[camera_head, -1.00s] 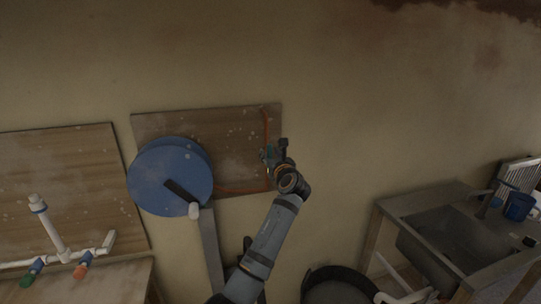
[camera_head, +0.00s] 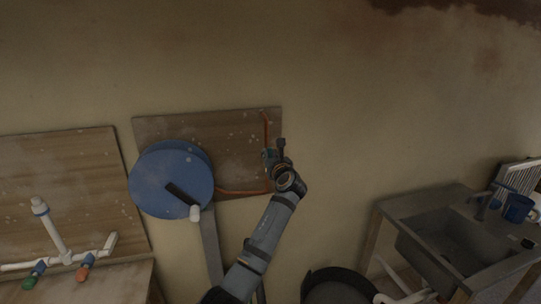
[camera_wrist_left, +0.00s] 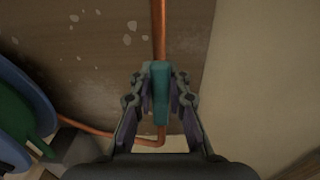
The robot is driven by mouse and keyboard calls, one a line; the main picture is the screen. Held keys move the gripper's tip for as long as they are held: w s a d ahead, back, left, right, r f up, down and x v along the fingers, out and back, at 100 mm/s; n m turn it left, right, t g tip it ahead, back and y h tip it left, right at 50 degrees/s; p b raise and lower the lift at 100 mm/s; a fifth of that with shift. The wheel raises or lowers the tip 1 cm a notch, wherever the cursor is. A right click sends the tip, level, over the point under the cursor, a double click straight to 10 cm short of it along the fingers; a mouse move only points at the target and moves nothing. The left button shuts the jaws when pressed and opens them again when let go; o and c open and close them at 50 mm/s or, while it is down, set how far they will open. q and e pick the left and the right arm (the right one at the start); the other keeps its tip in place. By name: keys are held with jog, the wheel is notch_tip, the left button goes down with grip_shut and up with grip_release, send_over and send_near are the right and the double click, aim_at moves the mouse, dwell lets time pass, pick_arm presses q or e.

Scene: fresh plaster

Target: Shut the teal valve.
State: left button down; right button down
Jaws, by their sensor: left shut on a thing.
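The teal valve's handle (camera_wrist_left: 160,92) shows in the left wrist view, upright in the picture and in line with the vertical copper pipe (camera_wrist_left: 158,28). My left gripper (camera_wrist_left: 160,96) has a finger on each side of the handle and is shut on it. In the head view the gripper (camera_head: 272,157) is at the right edge of the wooden wall board (camera_head: 190,122). Only a little teal (camera_head: 267,155) shows there, and the gripper hides most of the valve. My right gripper is not in view.
A blue disc with a crank (camera_head: 160,165) stands left of the gripper. White pipes with green and orange handles (camera_head: 68,258) are at far left. A sink (camera_head: 450,235) with a blue mug (camera_head: 518,208) is at right. A dark round tub (camera_head: 338,287) is low in the middle.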

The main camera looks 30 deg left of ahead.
pick_arm(q)
jog(key=shift+r+p, duration=0.15)
jog(key=shift+p, duration=0.15)
jog(key=m+p, duration=0.2)
jog(key=p, duration=0.1)
jog(key=w+d+f+m+p, duration=0.1)
jog(key=m+p, duration=0.2)
jog(key=p, duration=0.1)
jog(key=w+d+m+p, duration=0.1)
jog(key=m+p, duration=0.2)
jog(key=shift+f, duration=0.3)
jog(key=c, duration=1.3)
grip_release()
jog(key=shift+r, duration=0.15)
